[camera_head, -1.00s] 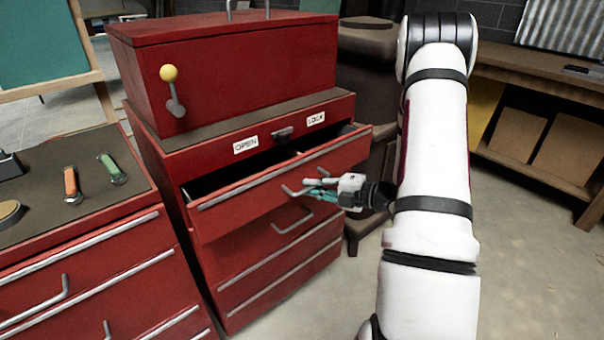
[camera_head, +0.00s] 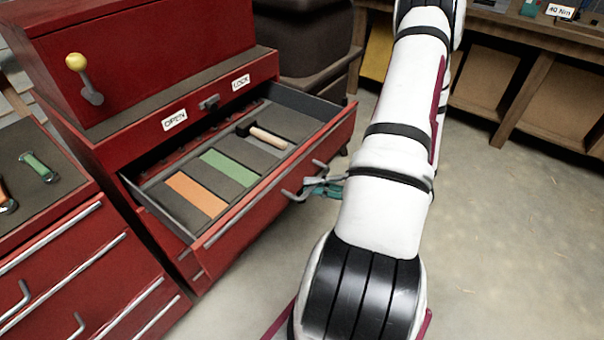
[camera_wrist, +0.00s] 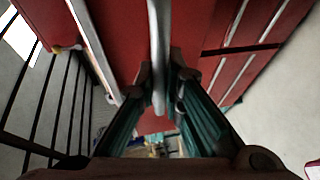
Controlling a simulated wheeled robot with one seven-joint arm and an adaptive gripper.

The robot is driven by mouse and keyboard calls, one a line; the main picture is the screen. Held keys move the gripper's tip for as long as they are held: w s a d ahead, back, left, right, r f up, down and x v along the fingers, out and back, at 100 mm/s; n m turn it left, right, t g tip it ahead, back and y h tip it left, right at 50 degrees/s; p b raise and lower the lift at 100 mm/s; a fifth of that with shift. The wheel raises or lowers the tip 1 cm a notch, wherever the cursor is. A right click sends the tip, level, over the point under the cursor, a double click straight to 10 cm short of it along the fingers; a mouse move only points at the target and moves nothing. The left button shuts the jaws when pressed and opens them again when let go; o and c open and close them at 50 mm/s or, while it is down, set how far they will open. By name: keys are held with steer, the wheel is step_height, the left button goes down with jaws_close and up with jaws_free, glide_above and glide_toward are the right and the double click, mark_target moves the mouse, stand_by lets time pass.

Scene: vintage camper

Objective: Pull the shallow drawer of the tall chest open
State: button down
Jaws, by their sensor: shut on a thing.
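The shallow drawer (camera_head: 330,136) of the tall red chest (camera_head: 150,60) stands well open in the head view. Inside it lie an orange strip (camera_head: 195,194), a green strip (camera_head: 230,167) and a hammer-like tool with a wooden handle (camera_head: 268,137). My gripper (camera_head: 312,188) is at the drawer's front, at its bar handle (camera_head: 291,194). In the wrist view the grey handle bar (camera_wrist: 158,50) runs between the two teal fingers (camera_wrist: 161,100), which are shut on it. My arm hides part of the floor beyond the gripper.
A lever with a yellow knob (camera_head: 76,62) sits on the chest's upper box, above OPEN and LOCK labels (camera_head: 175,120). A lower red cabinet (camera_head: 70,260) stands at left. A wooden shelf unit (camera_head: 540,60) is at back right. The floor (camera_head: 500,240) at right is clear.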

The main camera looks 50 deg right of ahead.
steer(key=shift+s, duration=0.5)
steer(key=c, duration=1.7)
jaws_free()
steer(key=shift+s+d, duration=0.1)
steer(key=v, duration=1.1)
steer(key=shift+s+d+r, duration=0.1)
steer(key=shift+s+r, duration=0.05)
steer(key=shift+s, duration=0.2)
